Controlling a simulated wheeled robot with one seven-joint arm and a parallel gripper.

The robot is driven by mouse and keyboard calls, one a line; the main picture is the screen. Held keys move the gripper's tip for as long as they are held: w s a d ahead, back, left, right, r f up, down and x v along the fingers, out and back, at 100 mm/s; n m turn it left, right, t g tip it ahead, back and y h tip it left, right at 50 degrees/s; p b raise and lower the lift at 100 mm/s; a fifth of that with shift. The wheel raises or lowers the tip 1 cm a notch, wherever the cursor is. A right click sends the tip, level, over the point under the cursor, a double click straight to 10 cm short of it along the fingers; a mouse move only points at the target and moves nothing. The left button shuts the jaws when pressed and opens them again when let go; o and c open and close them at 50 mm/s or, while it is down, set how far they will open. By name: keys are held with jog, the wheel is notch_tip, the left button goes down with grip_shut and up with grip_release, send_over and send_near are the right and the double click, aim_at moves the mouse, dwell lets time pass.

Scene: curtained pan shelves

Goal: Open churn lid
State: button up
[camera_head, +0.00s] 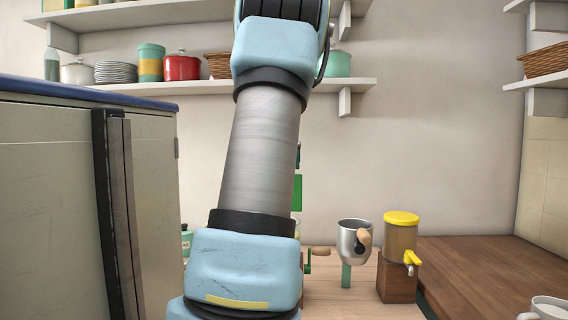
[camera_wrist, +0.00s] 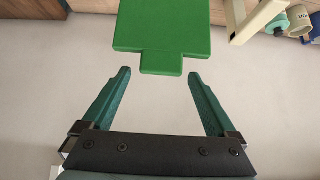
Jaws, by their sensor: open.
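A flat green panel with a short tab (camera_wrist: 162,30) shows at the top of the wrist view. It looks like the churn's lid. My gripper (camera_wrist: 160,73) is open and empty, its two dark green fingers spread, with the tab just beyond and between their tips and apart from them. In the head view a green upright piece (camera_head: 297,192) shows just right of my arm, which seems to be the same panel. A green crank with a wooden knob (camera_head: 318,251) sticks out below it. The churn's body and my gripper are hidden behind my arm there.
A metal cup-shaped grinder (camera_head: 354,240) and a yellow-lidded dispenser (camera_head: 401,240) stand on the counter to the right. A cabinet (camera_head: 60,200) fills the left. Loaded shelves (camera_head: 250,86) hang on the wall behind. The brown counter (camera_head: 480,270) at right is mostly clear.

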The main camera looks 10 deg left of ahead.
jog(key=b+v, duration=0.3)
jog(key=v, duration=0.7)
jog(key=shift+s+r, duration=0.25)
jog(key=shift+r, duration=0.1)
jog(key=shift+d, duration=0.1)
